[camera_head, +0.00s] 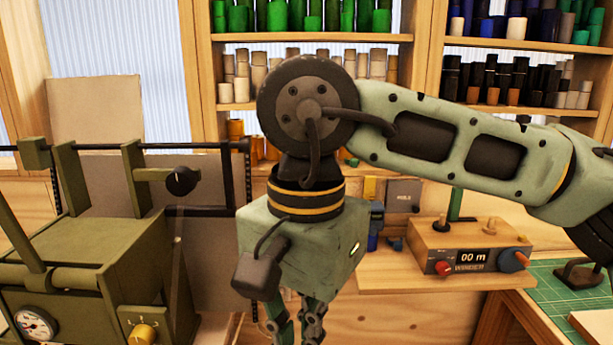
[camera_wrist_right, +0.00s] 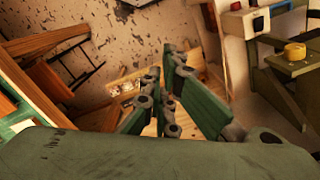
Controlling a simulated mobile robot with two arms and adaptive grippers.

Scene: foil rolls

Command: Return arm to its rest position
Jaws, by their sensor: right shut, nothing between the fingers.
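My right arm reaches in from the right in the head view, with its forearm level and its wrist bent downward. My right gripper (camera_head: 296,328) hangs below the wrist, in front of the wooden bench front, and its fingertips are cut off by the bottom edge. In the right wrist view the gripper (camera_wrist_right: 160,85) has its fingers together with nothing between them, pointing toward the floor. My left gripper is in neither view.
A green machine (camera_head: 85,270) with a gauge and yellow knob stands close on the left. A wooden winder box (camera_head: 470,250) with a display sits on a ledge at right. A green cutting mat (camera_head: 560,300) lies at lower right. Shelves (camera_head: 320,40) of rolls stand behind.

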